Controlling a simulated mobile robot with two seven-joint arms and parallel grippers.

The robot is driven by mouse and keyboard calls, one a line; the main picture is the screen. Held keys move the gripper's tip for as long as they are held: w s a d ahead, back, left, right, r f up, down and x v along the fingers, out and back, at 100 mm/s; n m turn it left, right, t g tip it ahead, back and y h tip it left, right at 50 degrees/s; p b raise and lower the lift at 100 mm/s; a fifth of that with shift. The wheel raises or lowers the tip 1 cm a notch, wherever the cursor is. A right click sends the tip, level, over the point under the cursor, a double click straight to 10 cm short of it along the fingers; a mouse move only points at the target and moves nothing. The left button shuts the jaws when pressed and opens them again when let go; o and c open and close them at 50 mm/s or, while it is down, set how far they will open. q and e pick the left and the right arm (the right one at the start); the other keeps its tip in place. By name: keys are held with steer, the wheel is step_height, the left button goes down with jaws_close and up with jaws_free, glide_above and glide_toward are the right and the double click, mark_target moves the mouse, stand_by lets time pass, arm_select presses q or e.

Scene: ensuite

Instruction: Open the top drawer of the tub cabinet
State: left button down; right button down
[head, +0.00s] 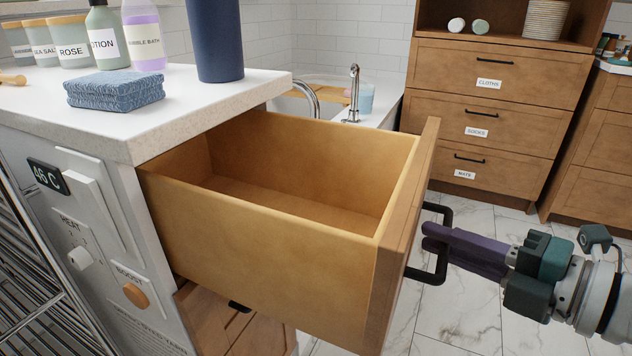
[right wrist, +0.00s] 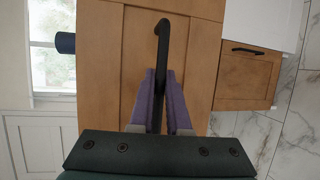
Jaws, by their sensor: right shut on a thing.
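The top drawer (head: 290,195) of the tub cabinet stands far out from under the white countertop (head: 200,112). It is empty inside. Its wooden front (head: 404,235) carries a black bar handle (head: 444,245). My right gripper (head: 432,238) is at the handle, with its purple fingers around the bar. In the right wrist view the two purple fingers (right wrist: 160,100) lie on both sides of the black handle (right wrist: 162,45), shut on it. A lower wooden drawer front (head: 225,322) shows below the open drawer. My left gripper is not in view.
Jars, bottles, a dark blue cylinder (head: 215,40) and a folded blue cloth (head: 115,90) stand on the countertop. A control panel (head: 95,240) and chrome rails are at the left. A wooden drawer unit (head: 485,110) stands at the back. Marble floor (head: 455,305) is clear around my right arm.

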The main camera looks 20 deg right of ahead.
steer(key=shift+s+d, duration=1.85)
steer(key=shift+s, duration=0.25)
steer(key=c, duration=1.2)
jaws_free()
steer(key=shift+o, duration=0.2)
steer(key=p+v, duration=0.2)
steer(key=v, duration=0.8)
steer(key=shift+f, duration=0.1)
